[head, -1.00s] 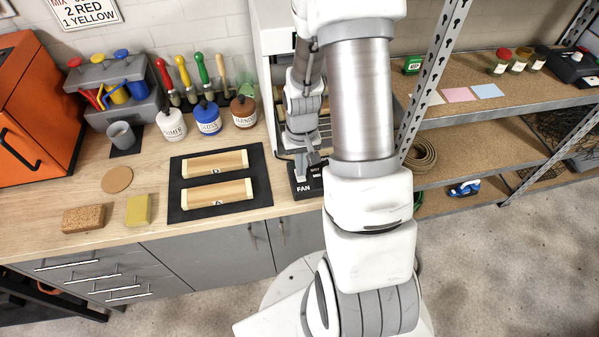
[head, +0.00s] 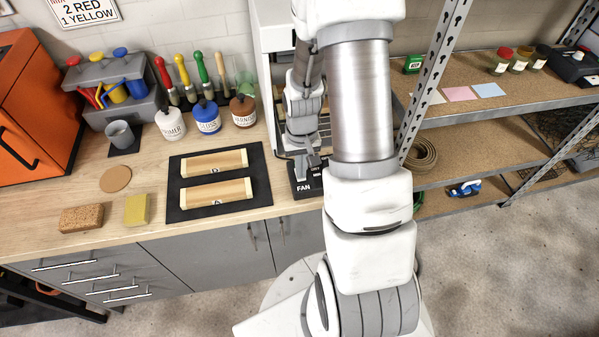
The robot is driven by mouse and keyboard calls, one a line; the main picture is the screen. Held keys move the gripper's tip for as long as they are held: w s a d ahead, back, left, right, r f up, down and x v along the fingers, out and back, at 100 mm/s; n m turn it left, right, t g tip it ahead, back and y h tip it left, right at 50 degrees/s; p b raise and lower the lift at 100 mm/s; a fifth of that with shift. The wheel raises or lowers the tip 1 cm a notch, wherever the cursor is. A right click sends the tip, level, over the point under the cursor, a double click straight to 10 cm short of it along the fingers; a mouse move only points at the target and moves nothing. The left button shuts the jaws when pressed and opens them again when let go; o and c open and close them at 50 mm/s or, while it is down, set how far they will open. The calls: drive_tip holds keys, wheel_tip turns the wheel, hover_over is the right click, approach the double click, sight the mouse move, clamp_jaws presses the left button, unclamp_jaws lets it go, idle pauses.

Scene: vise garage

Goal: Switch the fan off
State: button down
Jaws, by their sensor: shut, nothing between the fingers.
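The fan switch box (head: 303,188) is a small black box with white "FAN" lettering at the front edge of the workbench. My gripper (head: 303,168) is shut and empty, pointing down at the top of this box. The fingertips overlap the box's upper part, and I cannot tell whether they touch it. The switch itself is hidden or too small to make out, so its position does not show. The fan is not clearly visible; a white cabinet-like unit (head: 270,35) stands behind my arm.
Left of the box, a black mat (head: 180,210) holds two wooden pieces. Several labelled bottles (head: 207,118), a sponge (head: 137,210) and a brown block (head: 81,219) stand on the bench. A metal shelf (head: 500,140) is close on the right.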

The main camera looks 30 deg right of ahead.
drive_tip(key=shift+f+b, duration=0.3)
drive_tip(key=shift+f, duration=0.1)
drive_tip(key=shift+r, duration=0.1)
drive_tip(key=shift+r+p, duration=2.5)
drive_tip(key=shift+r, duration=1)
drive_tip(key=s+a+r+n+t+b, duration=0.1)
drive_tip(key=a+r, duration=0.2)
drive_tip(key=r, duration=0.5)
drive_tip(key=s+a+r+n+t+b, duration=0.1)
drive_tip(key=a+r+t, duration=0.1)
drive_tip(key=r, duration=0.6)
drive_tip(key=s+a+r+t, duration=0.1)
drive_tip(key=s+a+r, duration=0.1)
drive_tip(key=s+r, duration=0.2)
drive_tip(key=s+a+r+n+t+b, duration=0.1)
drive_tip(key=s+a+r, duration=0.2)
drive_tip(key=s+r, duration=0.2)
drive_tip(key=shift+s+a+r+t, duration=0.25)
drive_tip(key=shift+s+a+t, duration=0.05)
drive_tip(key=shift+s, duration=0.4)
